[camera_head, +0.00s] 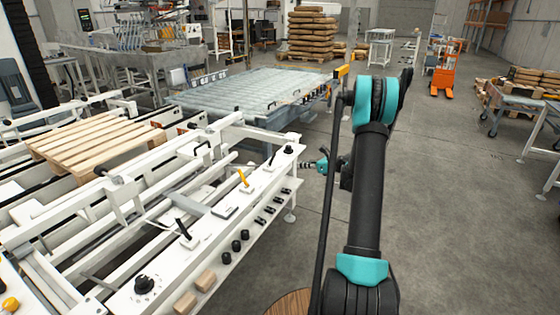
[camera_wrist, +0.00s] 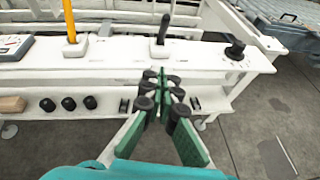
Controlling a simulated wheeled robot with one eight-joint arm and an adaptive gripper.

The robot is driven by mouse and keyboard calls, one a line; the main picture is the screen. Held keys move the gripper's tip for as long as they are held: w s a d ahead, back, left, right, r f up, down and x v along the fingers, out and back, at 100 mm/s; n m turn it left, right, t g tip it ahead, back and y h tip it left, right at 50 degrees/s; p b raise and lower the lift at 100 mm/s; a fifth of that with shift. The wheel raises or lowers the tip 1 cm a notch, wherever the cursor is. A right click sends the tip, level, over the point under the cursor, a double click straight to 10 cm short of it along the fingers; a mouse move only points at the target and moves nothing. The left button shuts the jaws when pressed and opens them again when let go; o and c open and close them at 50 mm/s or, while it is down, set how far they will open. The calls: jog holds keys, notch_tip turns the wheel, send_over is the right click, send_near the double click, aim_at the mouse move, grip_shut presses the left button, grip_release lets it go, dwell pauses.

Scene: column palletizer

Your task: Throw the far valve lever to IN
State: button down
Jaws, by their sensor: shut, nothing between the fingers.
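The far valve lever appears to be the black-handled lever (camera_wrist: 163,30) on the white panel. It stands nearly upright on its plate, beyond my fingertips in the wrist view. In the head view this black lever (camera_head: 272,157) is small, near the panel's far end. No IN or OUT mark is readable. My gripper (camera_wrist: 163,82) is shut and empty, with its green fingers pointing at the panel, below the lever in the picture and apparently apart from it. In the head view my gripper (camera_head: 308,165) is just right of the panel's far end.
A yellow lever (camera_wrist: 69,22) stands left of the black lever, and a black rotary knob (camera_wrist: 235,50) stands to its right. Several black knobs (camera_head: 236,246) and wooden blocks (camera_head: 205,281) sit on the lower ledge. The floor right of the panel is clear.

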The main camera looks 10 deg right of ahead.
jog(key=shift+a, duration=0.1)
send_near(272, 160)
jog(key=d+f+x, duration=0.1)
jog(key=x, duration=0.4)
jog(key=shift+w+a+r, duration=0.3)
jog(key=shift+r, duration=0.15)
jog(key=shift+a, duration=0.1)
